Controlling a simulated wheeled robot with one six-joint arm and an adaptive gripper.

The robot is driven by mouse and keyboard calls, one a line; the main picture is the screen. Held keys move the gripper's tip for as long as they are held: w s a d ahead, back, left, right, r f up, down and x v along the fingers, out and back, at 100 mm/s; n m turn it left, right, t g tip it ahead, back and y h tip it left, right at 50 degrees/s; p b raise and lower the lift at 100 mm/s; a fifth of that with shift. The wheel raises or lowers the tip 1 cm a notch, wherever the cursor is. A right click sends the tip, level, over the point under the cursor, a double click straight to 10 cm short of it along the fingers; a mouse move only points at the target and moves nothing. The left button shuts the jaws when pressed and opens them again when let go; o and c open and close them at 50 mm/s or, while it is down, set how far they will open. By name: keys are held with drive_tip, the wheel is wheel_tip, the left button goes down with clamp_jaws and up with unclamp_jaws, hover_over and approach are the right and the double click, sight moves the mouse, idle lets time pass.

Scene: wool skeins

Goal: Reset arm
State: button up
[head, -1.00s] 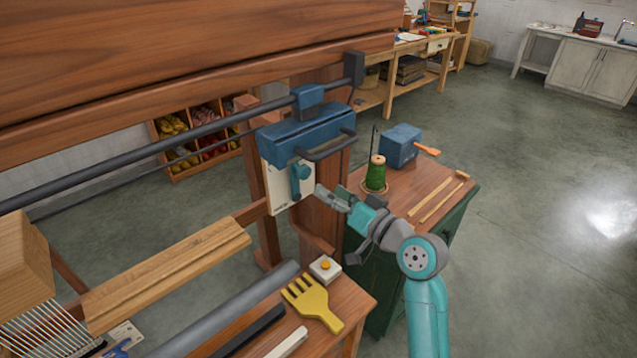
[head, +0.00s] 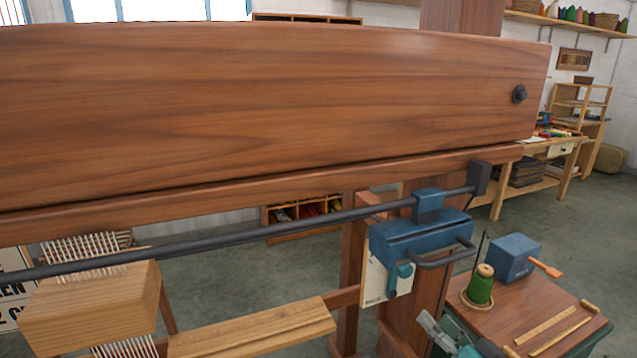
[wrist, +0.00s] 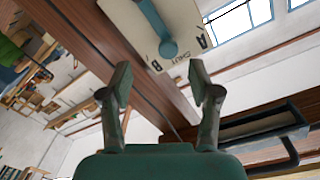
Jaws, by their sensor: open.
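My gripper (head: 432,325) shows at the bottom edge of the head view, below and right of the blue carriage (head: 420,238) on the loom's dark rail. In the wrist view my gripper (wrist: 161,82) has its two fingers well apart with nothing between them. Beyond the fingertips is a cream plate (wrist: 165,45) with letters A and B and a teal lever (wrist: 153,22). The lever (head: 399,275) also hangs below the carriage in the head view. The fingers look apart from the lever and plate. Most of my arm is out of the head view.
A wide wooden loom beam (head: 270,110) fills the upper left, with the dark rail (head: 250,232) below it. A side cabinet top (head: 545,310) at the right holds a green spool (head: 480,288), a blue box (head: 513,257) and wooden sticks. Open floor (head: 600,230) lies behind it.

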drive_tip(key=s+a+f+m+g+h, duration=0.1)
drive_tip(key=s+a+f+h, duration=0.1)
drive_tip(key=s+f, duration=0.75)
drive_tip(key=s+a+f+m+g+h, duration=0.1)
drive_tip(key=s+a+f+h, duration=0.2)
drive_tip(key=s+f, duration=0.6)
drive_tip(key=s+a+r+n, duration=0.1)
drive_tip(key=s+r+n, duration=0.1)
drive_tip(key=s, duration=1)
drive_tip(key=s+a+r+n, duration=0.1)
drive_tip(key=s+n, duration=0.2)
drive_tip(key=s, duration=0.9)
drive_tip(key=shift+s+a+r, duration=0.25)
drive_tip(key=shift+a+r, duration=0.1)
drive_tip(key=shift+r, duration=0.05)
drive_tip(key=shift+o, duration=0.2)
drive_tip(key=shift+w, duration=0.1)
